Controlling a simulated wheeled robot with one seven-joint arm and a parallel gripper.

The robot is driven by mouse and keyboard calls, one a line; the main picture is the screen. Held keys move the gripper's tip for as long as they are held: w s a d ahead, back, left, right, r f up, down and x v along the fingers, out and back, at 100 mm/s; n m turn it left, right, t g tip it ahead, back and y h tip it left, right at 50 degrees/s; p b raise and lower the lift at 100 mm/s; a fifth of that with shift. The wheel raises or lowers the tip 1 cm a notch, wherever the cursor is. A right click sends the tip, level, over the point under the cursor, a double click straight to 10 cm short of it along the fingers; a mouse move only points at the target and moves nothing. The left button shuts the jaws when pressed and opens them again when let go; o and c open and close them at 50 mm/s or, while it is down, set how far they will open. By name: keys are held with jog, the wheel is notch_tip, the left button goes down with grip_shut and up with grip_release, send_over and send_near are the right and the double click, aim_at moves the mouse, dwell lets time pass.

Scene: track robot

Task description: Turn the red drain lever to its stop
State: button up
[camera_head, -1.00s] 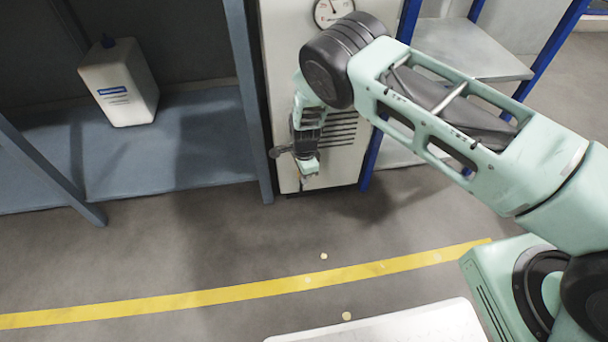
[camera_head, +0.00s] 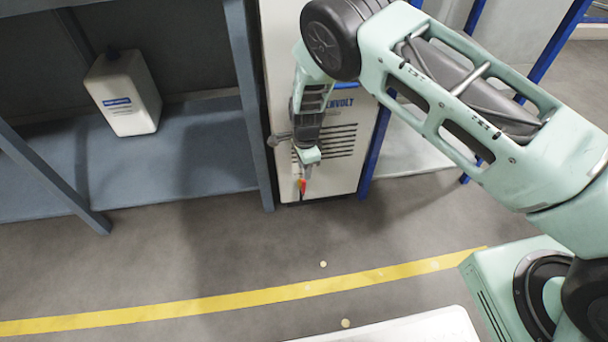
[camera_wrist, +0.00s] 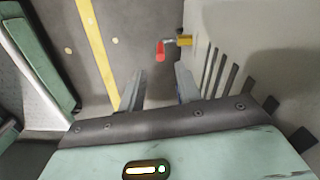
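The red drain lever (camera_wrist: 160,51) sits on a brass-coloured valve (camera_wrist: 184,40) that sticks out from the light cabinet's face in the wrist view. In the head view the lever (camera_head: 302,186) shows low on the cabinet front, just below my gripper. My gripper (camera_wrist: 160,70) is open and empty. Its two grey fingers point toward the lever, which appears just beyond the tips and roughly between them. The fingers look apart from the lever. In the head view the gripper (camera_head: 308,160) is small and its fingers are hard to make out.
The light cabinet (camera_head: 345,175) has vent slots beside the valve. A blue-grey shelf (camera_head: 215,150) with a white canister (camera_head: 124,95) stands left, and a blue-posted rack (camera_head: 375,150) right. A yellow floor line (camera_head: 230,298) crosses the open floor in front.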

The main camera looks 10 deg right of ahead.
notch_tip(320, 180, up, 8)
jog(key=p, duration=0.1)
jog(key=shift+f+p, duration=0.15)
jog(key=shift+p, duration=0.2)
jog(key=s+a+r+n+g+y, duration=0.1)
jog(key=s+a+r+n, duration=0.1)
jog(key=s+r+n, duration=0.7)
jog(key=s+a+r+n+y, duration=0.1)
jog(key=s+a+r+n, duration=0.1)
jog(key=s+r, duration=0.8)
jog(key=s+d+r+n+t+h, duration=0.1)
jog(key=s+d+r+n, duration=0.4)
jog(key=s, duration=0.3)
jog(key=s+d+r+n+h, duration=0.1)
jog(key=s+d+r+n, duration=0.2)
jog(key=s+r+n, duration=0.35)
notch_tip(320, 180, up, 28)
jog(key=s+p, duration=0.1)
jog(key=p, duration=2.8)
jog(key=shift+r+n, duration=0.15)
jog(key=shift+n, duration=0.3)
